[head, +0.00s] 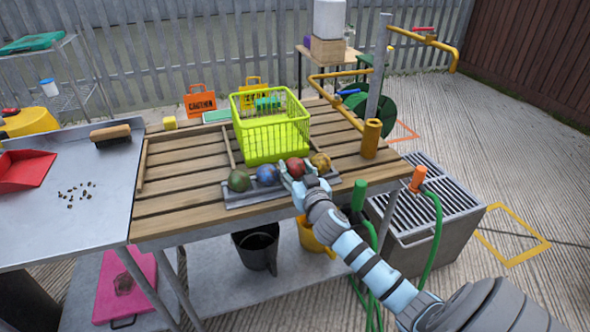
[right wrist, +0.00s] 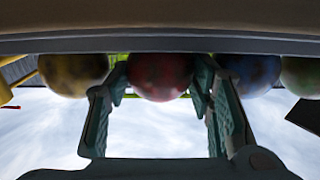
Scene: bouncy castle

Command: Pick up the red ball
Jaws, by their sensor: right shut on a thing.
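The red ball (head: 296,167) sits in a row of balls on a grey tray (head: 262,195) at the front of the slatted wooden table. My right gripper (head: 292,174) is at the red ball and shut on it. In the right wrist view the red ball (right wrist: 160,77) is between the two fingers, (right wrist: 160,85) with one on each side. The blue ball (head: 267,175) is just left of it and the yellow ball (head: 321,162) just right. The green ball (head: 239,180) is at the left end. My left gripper is not in view.
A lime-green basket (head: 270,128) stands right behind the balls. A brass post (head: 371,138) rises at the table's right. A metal table (head: 85,225) with a red dustpan (head: 24,171) and a brush (head: 110,133) adjoins at left. The wooden slats left of the tray are clear.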

